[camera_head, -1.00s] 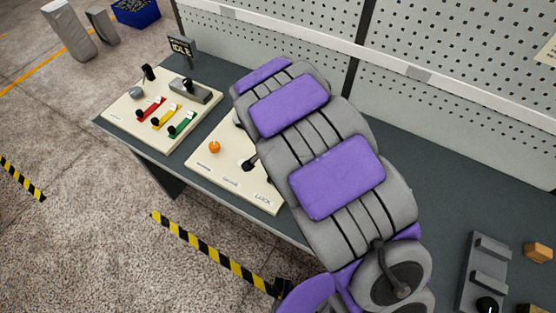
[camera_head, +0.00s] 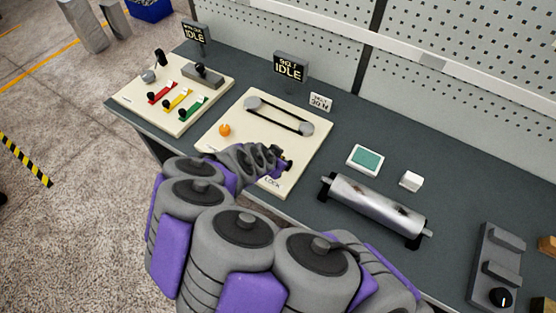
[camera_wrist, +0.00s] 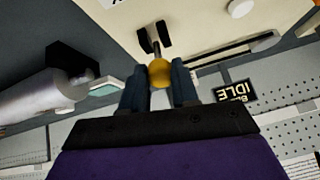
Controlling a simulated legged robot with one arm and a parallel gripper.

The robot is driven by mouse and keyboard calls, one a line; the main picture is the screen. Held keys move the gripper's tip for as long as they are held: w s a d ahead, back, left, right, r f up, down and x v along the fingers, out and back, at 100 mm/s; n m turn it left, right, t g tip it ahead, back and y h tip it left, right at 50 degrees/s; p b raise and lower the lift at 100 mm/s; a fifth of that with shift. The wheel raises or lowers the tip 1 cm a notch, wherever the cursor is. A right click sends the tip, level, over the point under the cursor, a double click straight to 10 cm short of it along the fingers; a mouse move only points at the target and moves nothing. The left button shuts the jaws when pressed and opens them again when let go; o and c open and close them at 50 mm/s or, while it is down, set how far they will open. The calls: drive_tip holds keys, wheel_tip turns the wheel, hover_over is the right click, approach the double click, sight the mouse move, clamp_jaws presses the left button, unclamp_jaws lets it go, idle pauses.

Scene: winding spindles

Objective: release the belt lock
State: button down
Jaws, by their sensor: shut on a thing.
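The belt board (camera_head: 228,117) is a cream panel with a black belt (camera_head: 278,113) around two grey pulleys and a LOCK label at its front right corner. My gripper (camera_head: 284,162) is at the right side of this board, above the label. In the wrist view my gripper (camera_wrist: 160,86) has its two fingers on either side of a yellow ball knob (camera_wrist: 160,73), shut on it. The knob sits on a short stem between two dark plates on the board. I take it for the belt lock knob. In the head view my gripper and arm hide it.
The belt sign (camera_head: 290,68) reads IDLE. An orange knob (camera_head: 225,130) is at the board's left. A lever panel (camera_head: 130,95) stands further left. A metal roller (camera_head: 375,205), a green-screened box (camera_head: 366,160) and a white block (camera_head: 411,181) lie to the right.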

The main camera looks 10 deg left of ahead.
drive_tip(key=shift+s+f, duration=0.1)
drive_tip(key=shift+f, duration=0.05)
drive_tip(key=c, duration=1.3)
unclamp_jaws()
drive_tip(key=o, duration=0.5)
drive_tip(key=shift+a, duration=0.25)
drive_tip(key=shift+c, duration=0.2)
drive_tip(key=shift+d, duration=0.1)
